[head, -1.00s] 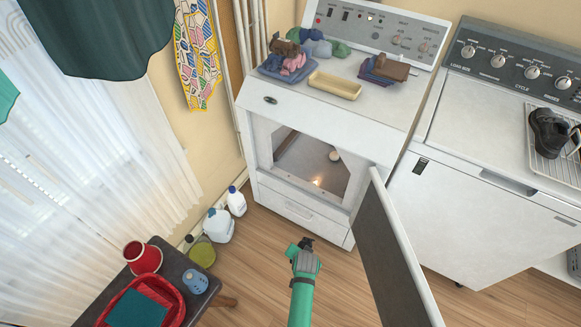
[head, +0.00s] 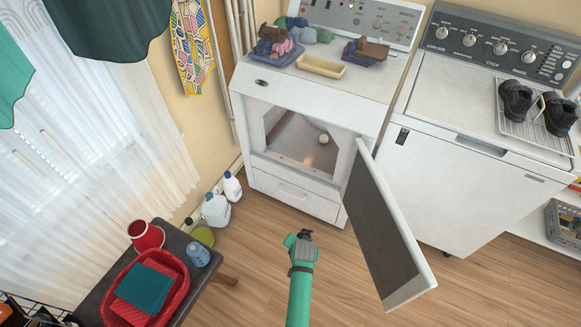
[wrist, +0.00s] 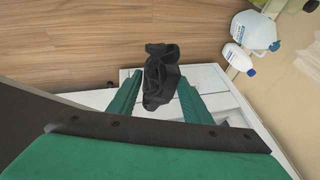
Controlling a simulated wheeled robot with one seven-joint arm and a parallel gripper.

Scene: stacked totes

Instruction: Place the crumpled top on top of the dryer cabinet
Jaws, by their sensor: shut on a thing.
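The crumpled top (wrist: 160,75) is a dark grey or black bunched cloth. It sits between the fingers of my gripper (wrist: 160,88) in the wrist view, and the gripper is shut on it. In the head view my gripper (head: 303,240) is in front of the dryer, low over the floor, with only a small dark bit of the cloth showing. The dryer cabinet (head: 300,90) is white, with its front opening uncovered. Its top carries cloth piles and a tray, with bare surface along the front and right.
The open dryer door (head: 385,235) juts out to the right of my gripper. Crumpled clothes (head: 280,45), a yellow tray (head: 321,67) and folded cloths (head: 365,52) occupy the cabinet top. Bottles (head: 215,210) and a dark bench (head: 215,262) stand left. A washer (head: 470,170) stands right.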

